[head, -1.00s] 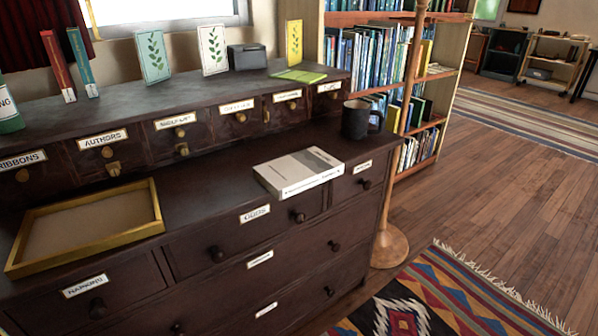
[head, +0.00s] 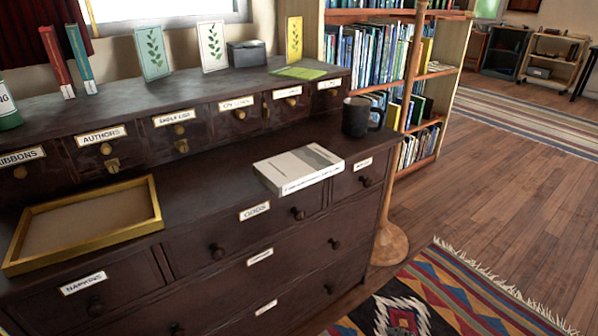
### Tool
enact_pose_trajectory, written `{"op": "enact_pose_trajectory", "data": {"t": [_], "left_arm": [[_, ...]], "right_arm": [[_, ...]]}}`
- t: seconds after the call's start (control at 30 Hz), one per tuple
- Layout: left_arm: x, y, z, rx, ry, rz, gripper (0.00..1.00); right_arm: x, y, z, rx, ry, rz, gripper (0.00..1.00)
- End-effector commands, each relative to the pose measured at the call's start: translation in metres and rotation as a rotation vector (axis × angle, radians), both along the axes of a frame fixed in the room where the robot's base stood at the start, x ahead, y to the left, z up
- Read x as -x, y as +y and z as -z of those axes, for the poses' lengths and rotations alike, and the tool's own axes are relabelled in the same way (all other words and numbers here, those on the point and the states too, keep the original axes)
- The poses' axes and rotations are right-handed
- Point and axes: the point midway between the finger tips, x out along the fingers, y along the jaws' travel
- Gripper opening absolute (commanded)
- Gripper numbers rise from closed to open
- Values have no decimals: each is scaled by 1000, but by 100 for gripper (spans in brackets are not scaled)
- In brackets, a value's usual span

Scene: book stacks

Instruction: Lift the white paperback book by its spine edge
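The white paperback book (head: 297,171) lies flat on the lower top of the dark wooden dresser (head: 215,185), near its front edge and right of the middle. Its cover is white with a grey patch, and a white long side with small print faces the front. Nothing touches or covers it. Neither of my grippers shows in the head view.
A black mug (head: 357,117) stands behind the book to the right. A gold-rimmed tray (head: 150,203) lies at the left of the dresser top. Bare dresser top lies between tray and book. A wooden pole (head: 411,75) and a bookshelf (head: 447,60) stand at the right.

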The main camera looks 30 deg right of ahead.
Motion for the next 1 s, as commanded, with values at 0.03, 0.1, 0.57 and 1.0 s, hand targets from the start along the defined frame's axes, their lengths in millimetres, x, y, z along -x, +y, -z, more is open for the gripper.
{"op": "enact_pose_trajectory", "data": {"t": [0.03,0.1,0.57,1.0], "left_arm": [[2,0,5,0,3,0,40],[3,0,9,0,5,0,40],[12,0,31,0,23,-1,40],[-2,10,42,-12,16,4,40]], "right_arm": [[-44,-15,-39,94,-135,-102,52],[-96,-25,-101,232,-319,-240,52],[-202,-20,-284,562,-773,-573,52],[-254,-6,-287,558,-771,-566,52]]}}
